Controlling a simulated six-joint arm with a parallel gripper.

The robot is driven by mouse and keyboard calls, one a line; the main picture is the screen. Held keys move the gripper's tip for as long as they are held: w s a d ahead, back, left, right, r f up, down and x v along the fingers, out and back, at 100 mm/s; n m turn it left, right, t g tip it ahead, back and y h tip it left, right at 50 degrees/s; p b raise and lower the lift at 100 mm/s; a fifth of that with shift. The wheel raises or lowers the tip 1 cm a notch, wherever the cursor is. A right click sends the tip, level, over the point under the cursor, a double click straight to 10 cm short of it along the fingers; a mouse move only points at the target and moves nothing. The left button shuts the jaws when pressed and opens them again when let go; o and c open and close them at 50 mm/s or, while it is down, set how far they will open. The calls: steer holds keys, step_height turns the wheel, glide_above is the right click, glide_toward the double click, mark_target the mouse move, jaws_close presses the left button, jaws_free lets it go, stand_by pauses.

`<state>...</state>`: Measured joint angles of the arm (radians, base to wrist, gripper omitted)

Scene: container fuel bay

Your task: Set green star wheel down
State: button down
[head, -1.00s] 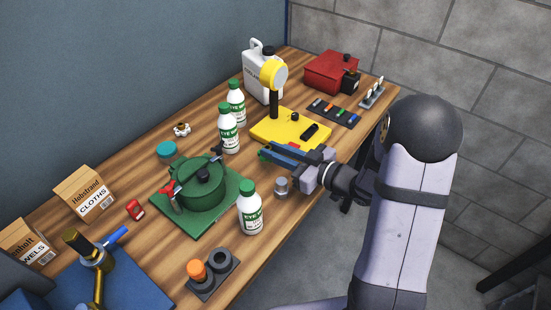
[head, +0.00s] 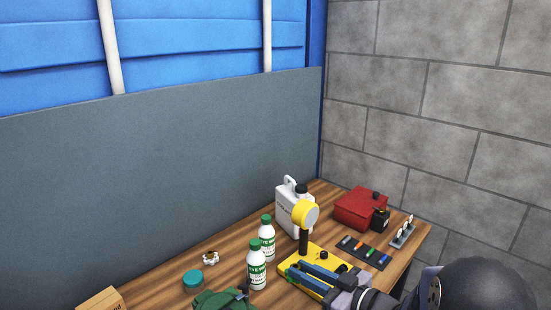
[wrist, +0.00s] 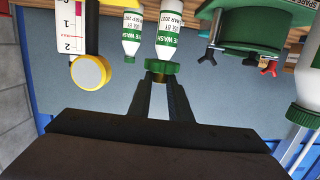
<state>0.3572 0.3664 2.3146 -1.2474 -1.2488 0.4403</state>
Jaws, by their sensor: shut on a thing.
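The green star wheel (wrist: 162,67) is between the fingertips of my gripper (wrist: 157,84) in the wrist view. My gripper is shut on it, with a brassy part showing below the green rim. In the head view my gripper (head: 292,269) overlaps the front of the yellow base (head: 318,257) on the bench; the wheel is hard to make out there. I cannot tell how high the wheel is above the bench.
Two eye wash bottles (head: 257,270) stand left of my gripper, with a green lidded vessel (head: 222,299) nearer. A yellow lamp (head: 305,215), white jug (head: 290,200), red box (head: 358,208) and dark tray (head: 363,252) stand beyond. A teal lid (head: 193,280) lies left; bare wood (head: 225,266) shows around it.

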stand_by(0.9)
step_height(320, 180, down, 3)
steer(key=b, duration=0.3)
steer(key=shift+r, duration=0.1)
steer(key=shift+f, duration=4.8)
steer(key=shift+f, duration=0.2)
steer(key=c, duration=1.6)
jaws_free()
steer(key=shift+c, duration=0.2)
